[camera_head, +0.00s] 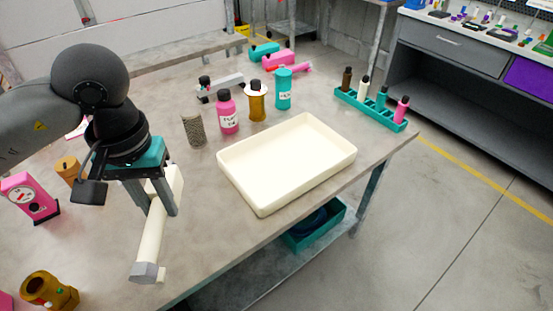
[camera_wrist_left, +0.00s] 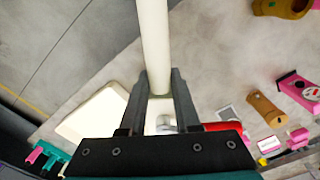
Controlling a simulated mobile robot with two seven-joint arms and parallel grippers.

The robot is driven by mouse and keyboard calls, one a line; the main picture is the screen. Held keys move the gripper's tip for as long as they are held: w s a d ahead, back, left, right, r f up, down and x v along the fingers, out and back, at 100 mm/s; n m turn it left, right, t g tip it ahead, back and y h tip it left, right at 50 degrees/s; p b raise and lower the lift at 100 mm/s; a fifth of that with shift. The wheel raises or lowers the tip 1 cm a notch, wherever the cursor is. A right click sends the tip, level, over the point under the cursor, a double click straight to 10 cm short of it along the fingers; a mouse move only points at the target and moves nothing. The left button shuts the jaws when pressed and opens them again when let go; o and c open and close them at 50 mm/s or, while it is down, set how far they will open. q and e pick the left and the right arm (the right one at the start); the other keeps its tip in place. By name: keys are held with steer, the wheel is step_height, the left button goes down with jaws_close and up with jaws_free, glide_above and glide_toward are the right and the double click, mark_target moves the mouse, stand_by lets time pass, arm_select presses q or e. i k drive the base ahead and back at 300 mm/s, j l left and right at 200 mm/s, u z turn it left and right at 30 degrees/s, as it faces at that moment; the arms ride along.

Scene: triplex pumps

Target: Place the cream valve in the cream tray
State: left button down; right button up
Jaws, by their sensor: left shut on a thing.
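The cream valve (camera_head: 152,235) is a long cream cylinder with a grey faceted end toward the front. My left gripper (camera_head: 158,208) is shut on it around its middle, over the left part of the table. I cannot tell whether the valve touches the table. In the left wrist view, the valve (camera_wrist_left: 153,40) runs up from between the fingers. The cream tray (camera_head: 285,165) is a shallow, empty rectangular tray on the table, right of the gripper and apart from the valve. It also shows in the left wrist view (camera_wrist_left: 88,116). My right gripper is not in view.
A pink bottle (camera_head: 228,115), an amber bottle (camera_head: 257,105), a teal bottle (camera_head: 284,88) and a grey cylinder (camera_head: 193,130) stand behind the tray. A teal rack (camera_head: 370,108) holds small bottles. A pink gauge (camera_head: 30,198) and a brass part (camera_head: 48,291) are at left.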

mark_target(306, 177)
steer(key=i+j+z, duration=0.2)
steer(key=j, duration=0.2)
steer(key=j+z, duration=0.25)
steer(key=j, duration=0.2)
steer(key=i+l+z, duration=0.1)
steer(key=z, duration=1.2)
steer(key=i, duration=0.35)
steer(key=l+z, duration=0.05)
